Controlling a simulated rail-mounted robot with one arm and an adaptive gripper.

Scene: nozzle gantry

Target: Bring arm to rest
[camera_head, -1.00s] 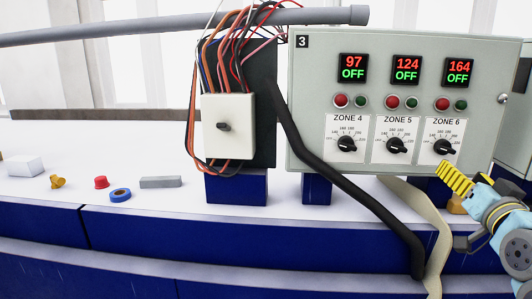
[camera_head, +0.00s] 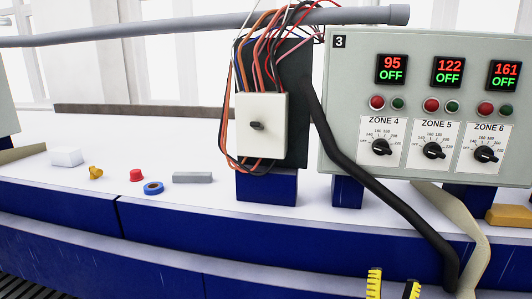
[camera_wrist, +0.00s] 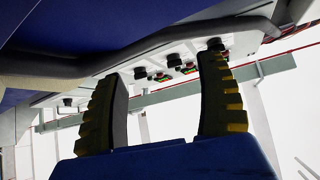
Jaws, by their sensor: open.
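My gripper (camera_head: 393,284) shows at the bottom edge of the head view, right of centre, as two upright yellow ribbed fingertips with a gap between them. In the wrist view my gripper (camera_wrist: 165,110) is open, with nothing between its fingers. It is apart from the control panel (camera_head: 340,110), in front of the blue bench front (camera_head: 300,240). The rest of my arm is out of the head view. In the wrist view the panel (camera_wrist: 190,62) appears tilted, beyond the fingers, with its knobs and lights.
A black hose (camera_head: 375,190) and a beige strap (camera_head: 470,255) hang over the bench front near my gripper. A switch box (camera_head: 262,110) with wires stands left of the panel. A blue ring (camera_head: 153,188) and a grey block (camera_head: 192,178) lie on the white bench top.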

